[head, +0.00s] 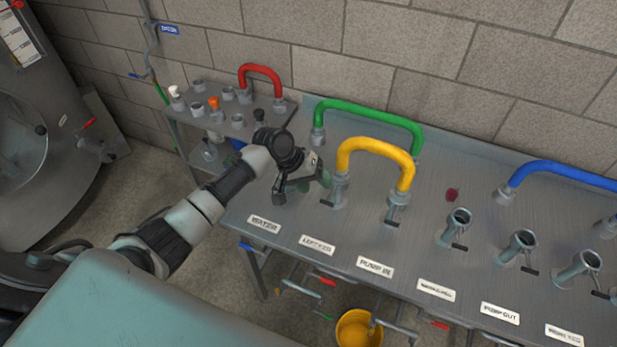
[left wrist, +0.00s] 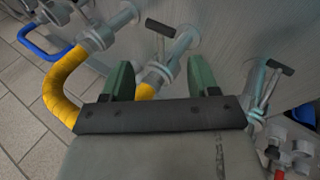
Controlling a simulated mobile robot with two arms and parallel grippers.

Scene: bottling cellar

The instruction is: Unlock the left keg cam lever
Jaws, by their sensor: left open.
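The left keg port, behind its LEFT KEG label (head: 317,245), carries one end of the yellow hose (head: 375,146). Its cam lever (head: 327,203) has a small dark handle low beside the port. In the left wrist view, the lever (left wrist: 160,27) stands out beyond the space between my fingers. My left gripper (head: 303,183) is open and empty, just left of the left keg port. Its green fingers (left wrist: 162,78) also show in the left wrist view, with the yellow hose end partly hidden between and behind them. No contact with the lever is visible. My right gripper is out of view.
The WATER port's lever (left wrist: 280,67) stands close on the other side. The green hose (head: 370,112) arches behind. Open ports (head: 460,220) and the blue hose (head: 560,172) are to the right. A yellow bucket (head: 355,328) is below the panel.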

